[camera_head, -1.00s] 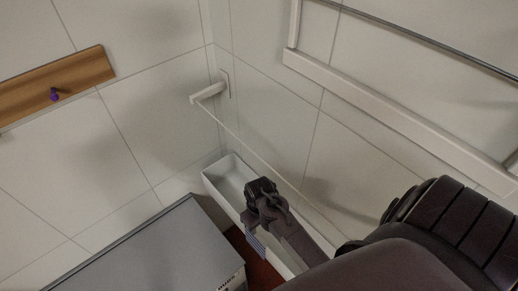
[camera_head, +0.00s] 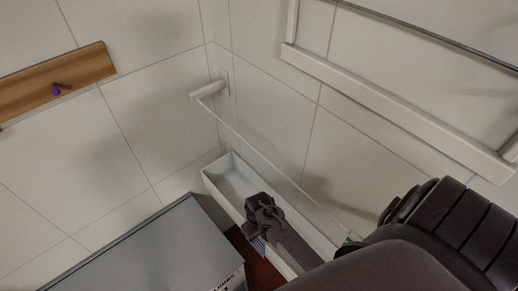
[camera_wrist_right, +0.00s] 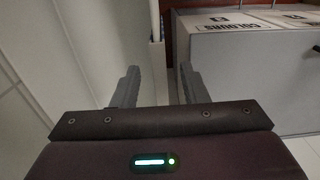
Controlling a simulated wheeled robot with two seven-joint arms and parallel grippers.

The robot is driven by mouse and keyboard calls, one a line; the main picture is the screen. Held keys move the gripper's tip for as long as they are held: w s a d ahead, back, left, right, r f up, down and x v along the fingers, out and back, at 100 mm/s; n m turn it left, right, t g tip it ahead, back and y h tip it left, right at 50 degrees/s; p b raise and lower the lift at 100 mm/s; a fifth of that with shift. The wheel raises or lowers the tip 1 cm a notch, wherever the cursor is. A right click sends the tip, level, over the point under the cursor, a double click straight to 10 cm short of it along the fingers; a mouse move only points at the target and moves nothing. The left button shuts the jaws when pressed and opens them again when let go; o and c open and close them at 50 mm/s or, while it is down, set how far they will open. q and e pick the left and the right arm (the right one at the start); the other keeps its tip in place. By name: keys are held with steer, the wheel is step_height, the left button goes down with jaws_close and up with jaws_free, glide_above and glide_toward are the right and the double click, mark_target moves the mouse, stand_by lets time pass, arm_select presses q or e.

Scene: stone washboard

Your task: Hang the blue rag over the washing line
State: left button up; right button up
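The washing line (camera_head: 262,153) runs from a white wall bracket (camera_head: 208,90) down to the right, until my dark arm hides it. My right gripper (camera_head: 264,222) is over the white trough, below the line in the picture. In the right wrist view its two fingers (camera_wrist_right: 157,88) stand wide apart with no cloth visible between them. My left gripper is not in view.
The white trough (camera_head: 222,185) stands along the wall. A wooden board (camera_head: 55,82) with a purple peg and a white rack (camera_head: 400,115) are on the walls.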

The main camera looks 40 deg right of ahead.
steer(key=shift+f, duration=0.5)
steer(key=shift+f+b, duration=0.55)
steer(key=shift+f, duration=0.55)
steer(key=shift+f+b, duration=0.3)
steer(key=shift+b, duration=0.1)
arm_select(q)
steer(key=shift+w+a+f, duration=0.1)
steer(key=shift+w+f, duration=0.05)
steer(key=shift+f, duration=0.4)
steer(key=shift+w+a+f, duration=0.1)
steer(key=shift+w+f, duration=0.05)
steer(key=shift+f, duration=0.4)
arm_select(e)
jaws_close()
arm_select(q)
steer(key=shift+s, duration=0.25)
